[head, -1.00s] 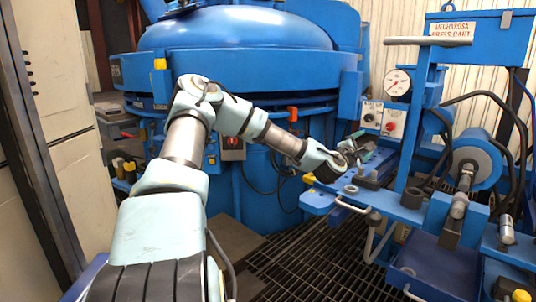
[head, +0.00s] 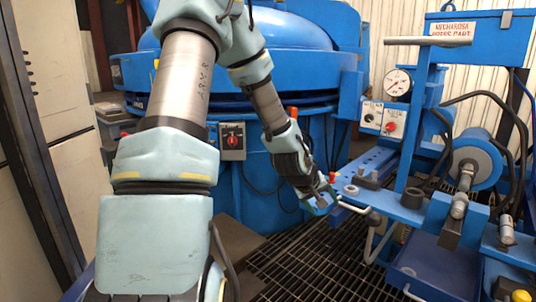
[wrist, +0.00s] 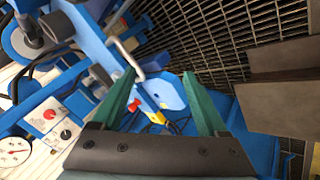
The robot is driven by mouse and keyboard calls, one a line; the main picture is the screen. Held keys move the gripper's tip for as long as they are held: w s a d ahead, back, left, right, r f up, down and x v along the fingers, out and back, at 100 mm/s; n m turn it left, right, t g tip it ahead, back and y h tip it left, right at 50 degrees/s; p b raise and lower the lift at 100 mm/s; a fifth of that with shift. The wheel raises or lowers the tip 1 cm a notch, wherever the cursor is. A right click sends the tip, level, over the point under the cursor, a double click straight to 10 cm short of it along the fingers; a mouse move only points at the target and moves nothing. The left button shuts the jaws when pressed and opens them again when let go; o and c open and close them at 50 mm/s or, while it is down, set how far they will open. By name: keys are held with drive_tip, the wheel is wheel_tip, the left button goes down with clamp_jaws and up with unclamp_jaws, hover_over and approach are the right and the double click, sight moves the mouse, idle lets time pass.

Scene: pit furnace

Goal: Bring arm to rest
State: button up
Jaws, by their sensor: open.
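My gripper (head: 324,204) is beside the near left end of the blue press cart's bench (head: 375,178) in the head view, pointing down and to the right. In the wrist view my gripper (wrist: 165,80) shows two green fingers spread wide apart with nothing between them. Beyond the fingers are the end of the blue bench (wrist: 165,92) and its metal handle (wrist: 128,58). I cannot tell from the head view whether the fingertips touch the bench.
The large blue furnace (head: 300,75) stands behind my arm, with a grey switch box (head: 232,141) on its front. The press cart's gauge (head: 398,82) and motor (head: 473,160) are at right. Floor grating (head: 300,262) lies open below. A tall panel (head: 50,150) stands at left.

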drive_tip(key=s+a+r+m+g+y, duration=0.1)
drive_tip(key=s+a+r+g+y, duration=0.15)
drive_tip(key=s+a, duration=0.7)
drive_tip(key=s+a+r+m+g+y, duration=0.1)
drive_tip(key=s+a+r+m+y, duration=0.15)
drive_tip(key=s+a, duration=0.7)
drive_tip(key=w+a+r+p, duration=0.1)
drive_tip(key=r+p, duration=1)
drive_tip(key=r, duration=0.1)
drive_tip(key=w+a+r+p, duration=0.1)
drive_tip(key=a+r+p, duration=0.1)
drive_tip(key=r+p, duration=0.9)
drive_tip(key=shift+w+a+r+y+p, duration=0.3)
drive_tip(key=shift+w+r+p, duration=0.1)
drive_tip(key=shift+p, duration=0.2)
drive_tip(key=shift+d+n, duration=0.2)
drive_tip(key=shift+n, duration=0.05)
